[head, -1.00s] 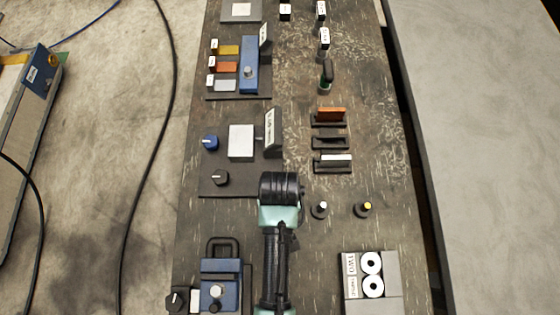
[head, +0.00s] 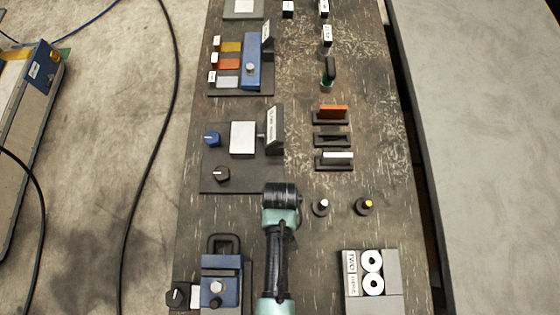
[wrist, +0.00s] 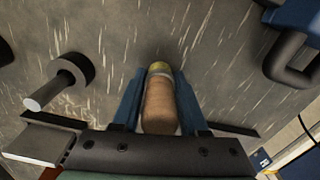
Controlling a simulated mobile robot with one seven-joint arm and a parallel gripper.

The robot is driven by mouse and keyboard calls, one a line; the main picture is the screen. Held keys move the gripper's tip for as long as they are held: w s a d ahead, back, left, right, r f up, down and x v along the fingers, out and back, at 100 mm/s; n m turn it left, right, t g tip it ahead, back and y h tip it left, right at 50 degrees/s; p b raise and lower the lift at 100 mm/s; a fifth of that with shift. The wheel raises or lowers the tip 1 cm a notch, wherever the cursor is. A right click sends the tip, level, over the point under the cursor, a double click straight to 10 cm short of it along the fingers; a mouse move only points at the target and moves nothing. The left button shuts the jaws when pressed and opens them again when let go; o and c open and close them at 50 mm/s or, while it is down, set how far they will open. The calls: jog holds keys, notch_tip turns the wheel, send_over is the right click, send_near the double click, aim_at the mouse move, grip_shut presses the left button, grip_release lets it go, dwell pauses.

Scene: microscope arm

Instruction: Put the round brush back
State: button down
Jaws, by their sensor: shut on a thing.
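My gripper (wrist: 158,105) is shut on a tan, cylindrical thing with a yellow end (wrist: 158,95), which I take for the round brush. The brush lies between the two blue fingers and points away from the wrist, above the dark bench top. In the head view my gripper's fingers and the brush are hidden beneath my black wrist. Just right of the wrist stand two round black holders, one with a white top (head: 321,206) and one with a yellow top (head: 364,206). The white-topped one also shows at left in the wrist view (wrist: 62,84).
A blue device with a black handle (head: 222,262) stands left of my arm. A plate with knobs and a white block (head: 242,139) is beyond it. Several slotted black blocks (head: 333,140) are further up. A grey box with two white rolls (head: 377,274) stands at right.

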jog(key=shift+c, duration=2.2)
grip_release()
notch_tip(320, 180, up, 12)
jog(key=shift+f+p, duration=0.15)
jog(key=shift+p, duration=0.15)
jog(key=w+d+r+t, duration=0.2)
jog(key=w+r+t, duration=0.6)
jog(key=w+r, duration=1)
jog(key=w+r+m+t, duration=0.1)
jog(key=w+r+t, duration=0.2)
jog(key=r, duration=0.5)
jog(key=w+r+t, duration=0.2)
jog(key=r+t, duration=0.1)
jog(key=r, duration=0.6)
notch_tip(320, 180, up, 17)
jog(key=s+a+t, duration=0.1)
jog(key=t, duration=0.5)
jog(key=s+r+t, duration=0.3)
jog(key=s+r, duration=0.3)
jog(key=r, duration=0.3)
jog(key=s+r+m+t, duration=0.1)
jog(key=s+r+t, duration=0.3)
jog(key=r, duration=0.6)
jog(key=shift+s+a, duration=0.45)
jog(key=shift+s, duration=0.65)
